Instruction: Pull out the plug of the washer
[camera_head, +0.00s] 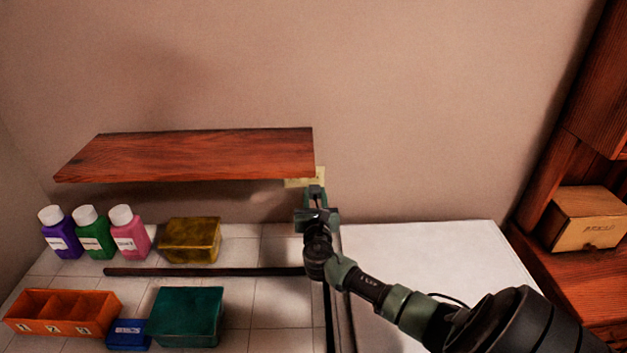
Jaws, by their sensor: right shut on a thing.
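My right gripper (316,192) comes in from the lower right and reaches the back wall just below the right end of the wooden shelf. It is shut on the plug, which its fingers mostly hide, in front of a pale yellow wall outlet (296,183). I cannot tell whether the plug still sits in the outlet. The white top at the right, likely the washer (440,270), stands below the gripper, partly behind my arm. My left gripper is not in view.
The wooden shelf (200,155) juts from the wall. On the tiled counter stand three bottles (96,240), a yellow box (190,240), a teal box (186,318), a small blue box (128,335) and an orange divided tray (62,328). A wooden box (585,222) sits at right.

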